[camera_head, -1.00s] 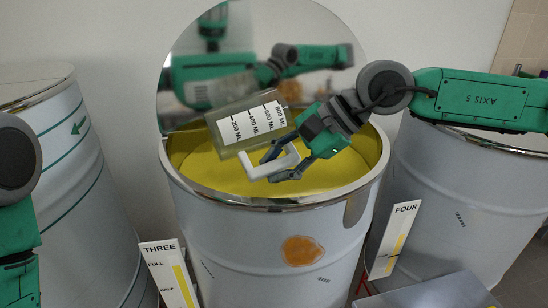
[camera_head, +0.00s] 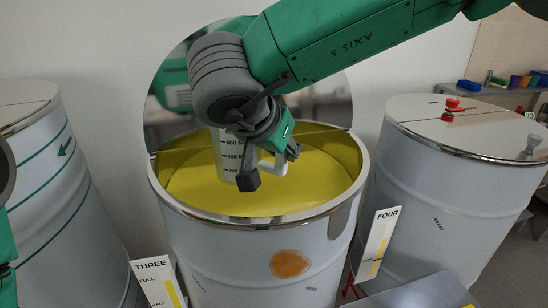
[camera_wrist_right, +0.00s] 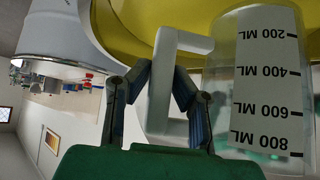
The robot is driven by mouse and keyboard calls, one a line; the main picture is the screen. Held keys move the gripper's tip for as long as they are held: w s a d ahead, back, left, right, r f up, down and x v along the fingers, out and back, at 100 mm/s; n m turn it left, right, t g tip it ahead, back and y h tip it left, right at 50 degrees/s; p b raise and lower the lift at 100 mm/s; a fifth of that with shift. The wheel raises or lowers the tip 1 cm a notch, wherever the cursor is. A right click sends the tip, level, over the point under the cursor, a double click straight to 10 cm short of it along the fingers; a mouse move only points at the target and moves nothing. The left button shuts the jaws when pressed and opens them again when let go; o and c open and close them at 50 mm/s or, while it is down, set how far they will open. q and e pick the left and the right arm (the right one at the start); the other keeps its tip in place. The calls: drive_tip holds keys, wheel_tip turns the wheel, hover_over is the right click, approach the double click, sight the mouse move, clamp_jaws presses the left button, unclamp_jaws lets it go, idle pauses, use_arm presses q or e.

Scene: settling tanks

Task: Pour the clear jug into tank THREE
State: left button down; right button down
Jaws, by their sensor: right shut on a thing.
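The clear jug (camera_head: 229,168), with a white millilitre scale, stands about upright above the open tank beside the THREE sign (camera_head: 156,283). My right gripper (camera_head: 270,166) is shut on its white handle (camera_wrist_right: 160,85). The jug body (camera_wrist_right: 222,90) is beside the fingers in the wrist view. My arm hides the jug's top in the head view, and I cannot tell whether it holds liquid. The open tank (camera_head: 235,255) holds yellow liquid (camera_head: 315,178). My left gripper is out of view; only part of that arm shows at the left edge.
A round mirror-like lid (camera_head: 330,100) stands behind the open tank. A closed tank (camera_head: 420,190) with the FOUR sign (camera_head: 378,243) is at right; a red fitting (camera_head: 452,105) is on its top. Another tank (camera_head: 60,200) stands at left. A grey surface (camera_head: 420,293) is at lower right.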

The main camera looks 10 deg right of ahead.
drive_tip(key=shift+w+d, duration=0.1)
drive_tip(key=shift+d, duration=0.2)
drive_tip(key=shift+d+r, duration=0.1)
drive_tip(key=shift+r, duration=0.35)
drive_tip(key=shift+a+r, duration=0.2)
drive_tip(key=shift+r, duration=0.85)
drive_tip(key=shift+a+r, duration=0.15)
drive_tip(key=shift+r, duration=0.85)
drive_tip(key=shift+d, duration=0.2)
drive_tip(key=shift+f, duration=0.1)
